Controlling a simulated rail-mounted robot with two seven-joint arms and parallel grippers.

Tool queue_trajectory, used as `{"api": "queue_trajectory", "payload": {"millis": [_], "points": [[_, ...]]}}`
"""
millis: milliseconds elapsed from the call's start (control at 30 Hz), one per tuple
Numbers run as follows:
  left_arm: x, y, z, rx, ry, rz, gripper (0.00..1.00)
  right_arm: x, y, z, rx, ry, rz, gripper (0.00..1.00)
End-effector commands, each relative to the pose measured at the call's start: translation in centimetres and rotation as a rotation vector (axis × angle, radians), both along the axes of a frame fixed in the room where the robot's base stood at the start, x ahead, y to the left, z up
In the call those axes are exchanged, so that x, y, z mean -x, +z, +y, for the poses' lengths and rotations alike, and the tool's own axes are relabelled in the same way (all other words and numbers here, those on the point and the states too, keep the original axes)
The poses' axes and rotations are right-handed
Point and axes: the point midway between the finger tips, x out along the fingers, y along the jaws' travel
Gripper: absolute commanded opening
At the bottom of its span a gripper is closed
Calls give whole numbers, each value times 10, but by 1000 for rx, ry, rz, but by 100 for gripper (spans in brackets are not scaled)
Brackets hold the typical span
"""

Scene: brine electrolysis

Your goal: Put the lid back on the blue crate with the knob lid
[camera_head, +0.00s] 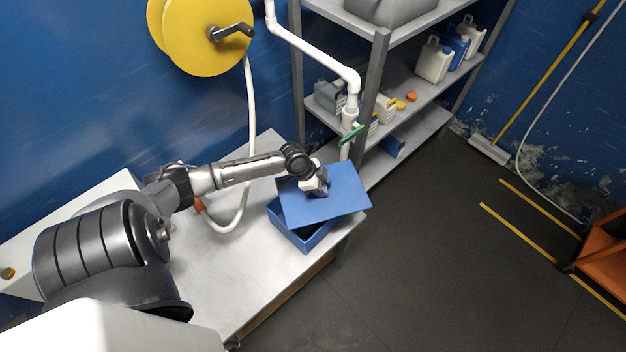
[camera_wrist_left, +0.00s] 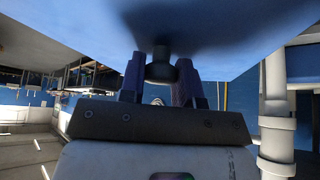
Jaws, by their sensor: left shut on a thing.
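The flat blue lid (camera_head: 345,201) is over the blue crate (camera_head: 306,242), turned and shifted to the right of it. Part of the crate's open top shows at the lid's left and near edges; the rest is hidden under the lid. Whether the lid touches the rim I cannot tell. My left gripper (camera_head: 319,190) is above the lid. In the left wrist view, its two fingers (camera_wrist_left: 159,82) are shut on the dark knob (camera_wrist_left: 160,65), with the lid's blue underlit face (camera_wrist_left: 230,30) beyond. My right gripper is not in view.
The crate stands near the right end of a grey table (camera_head: 205,265). A white pipe (camera_head: 320,55) and a grey shelf (camera_head: 440,95) with several jugs stand behind. A white hose (camera_head: 250,130) hangs from a yellow reel (camera_head: 200,30) down to the table.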

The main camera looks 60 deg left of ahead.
Motion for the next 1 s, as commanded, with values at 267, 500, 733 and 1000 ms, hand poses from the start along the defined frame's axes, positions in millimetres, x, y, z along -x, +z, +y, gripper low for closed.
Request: {"api": "queue_trajectory", "payload": {"millis": [267,500,733,1000], "points": [[17,-2,27,1,-14,1,5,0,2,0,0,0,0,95],[18,-11,28,2,-16,0,5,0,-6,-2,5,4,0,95],[18,-28,28,1,-14,0,5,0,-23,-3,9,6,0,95],[18,-50,28,1,-14,0,5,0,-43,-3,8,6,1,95]]}}
